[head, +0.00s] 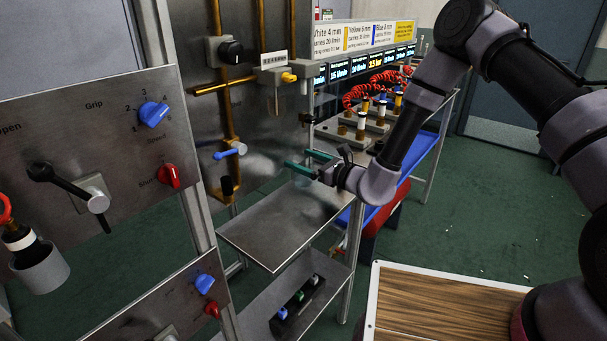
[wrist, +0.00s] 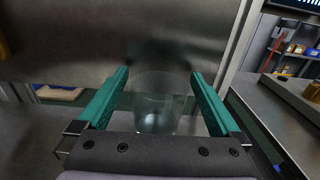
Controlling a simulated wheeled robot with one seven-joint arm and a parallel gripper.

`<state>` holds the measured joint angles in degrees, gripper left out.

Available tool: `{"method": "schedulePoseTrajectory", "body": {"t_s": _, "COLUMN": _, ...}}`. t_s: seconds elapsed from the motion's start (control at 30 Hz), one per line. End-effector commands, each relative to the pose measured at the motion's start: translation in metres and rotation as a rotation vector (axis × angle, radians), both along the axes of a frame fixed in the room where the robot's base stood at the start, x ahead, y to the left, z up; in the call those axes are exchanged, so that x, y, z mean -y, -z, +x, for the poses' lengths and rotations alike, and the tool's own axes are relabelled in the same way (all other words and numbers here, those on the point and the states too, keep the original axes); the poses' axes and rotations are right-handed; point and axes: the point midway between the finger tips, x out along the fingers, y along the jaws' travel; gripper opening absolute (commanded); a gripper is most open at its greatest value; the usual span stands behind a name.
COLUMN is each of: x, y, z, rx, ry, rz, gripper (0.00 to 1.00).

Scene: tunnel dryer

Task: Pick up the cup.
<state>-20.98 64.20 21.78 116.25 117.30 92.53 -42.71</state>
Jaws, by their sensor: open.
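The cup (wrist: 155,104) is clear and see-through, and in the wrist view it stands upright between the two green fingers of my gripper (wrist: 158,78). There is a visible gap on each side of it, wider on the right near the base. In the head view my gripper (head: 299,160) is open over the steel shelf, with its fingers pointing left toward the metal panel. The cup shows there only faintly, as a pale glassy shape (head: 303,180) just under the fingers.
The steel shelf (head: 268,240) is bare in front. The upright panel (head: 262,120) with brass pipes and a blue-handled valve (head: 230,151) stands close beyond the fingers. A bench with red coiled hoses (head: 362,92) is behind. A lower shelf holds a dark block (head: 298,305).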

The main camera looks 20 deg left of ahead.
Motion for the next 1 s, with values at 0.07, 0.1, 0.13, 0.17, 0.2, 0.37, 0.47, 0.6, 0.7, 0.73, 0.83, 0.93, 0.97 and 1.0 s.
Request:
{"method": "schedulePoseTrajectory", "body": {"t_s": 0.07, "x": 0.0, "y": 0.0, "z": 0.0, "rx": 0.0, "ry": 0.0, "rz": 0.0, "gripper": 0.96}}
{"method": "schedulePoseTrajectory", "body": {"t_s": 0.1, "x": 0.0, "y": 0.0, "z": 0.0, "rx": 0.0, "ry": 0.0, "rz": 0.0, "gripper": 0.81}}
{"method": "schedulePoseTrajectory", "body": {"t_s": 0.13, "x": 0.0, "y": 0.0, "z": 0.0, "rx": 0.0, "ry": 0.0, "rz": 0.0, "gripper": 0.69}}
{"method": "schedulePoseTrajectory", "body": {"t_s": 0.17, "x": 0.0, "y": 0.0, "z": 0.0, "rx": 0.0, "ry": 0.0, "rz": 0.0, "gripper": 0.58}}
{"method": "schedulePoseTrajectory", "body": {"t_s": 0.2, "x": 0.0, "y": 0.0, "z": 0.0, "rx": 0.0, "ry": 0.0, "rz": 0.0, "gripper": 0.43}}
{"method": "schedulePoseTrajectory", "body": {"t_s": 0.37, "x": 0.0, "y": 0.0, "z": 0.0, "rx": 0.001, "ry": 0.0, "rz": 0.0, "gripper": 0.11}}
{"method": "schedulePoseTrajectory", "body": {"t_s": 0.47, "x": 0.0, "y": 0.0, "z": 0.0, "rx": 0.001, "ry": 0.0, "rz": 0.001, "gripper": 0.11}}
{"method": "schedulePoseTrajectory", "body": {"t_s": 0.6, "x": 0.002, "y": -0.004, "z": -0.001, "rx": 0.001, "ry": 0.0, "rz": 0.001, "gripper": 0.11}}
{"method": "schedulePoseTrajectory", "body": {"t_s": 0.7, "x": 0.004, "y": -0.01, "z": -0.001, "rx": 0.003, "ry": 0.0, "rz": 0.001, "gripper": 0.11}}
{"method": "schedulePoseTrajectory", "body": {"t_s": 0.73, "x": 0.004, "y": -0.014, "z": -0.001, "rx": 0.004, "ry": 0.0, "rz": 0.001, "gripper": 0.11}}
{"method": "schedulePoseTrajectory", "body": {"t_s": 0.83, "x": 0.004, "y": -0.027, "z": -0.001, "rx": 0.004, "ry": -0.001, "rz": 0.0, "gripper": 0.11}}
{"method": "schedulePoseTrajectory", "body": {"t_s": 0.93, "x": 0.004, "y": -0.044, "z": -0.001, "rx": 0.006, "ry": -0.001, "rz": 0.002, "gripper": 0.11}}
{"method": "schedulePoseTrajectory", "body": {"t_s": 0.97, "x": 0.004, "y": -0.05, "z": -0.001, "rx": 0.005, "ry": 0.0, "rz": 0.001, "gripper": 0.11}}
{"method": "schedulePoseTrajectory", "body": {"t_s": 1.0, "x": 0.004, "y": -0.056, "z": -0.001, "rx": 0.005, "ry": 0.0, "rz": 0.001, "gripper": 0.11}}
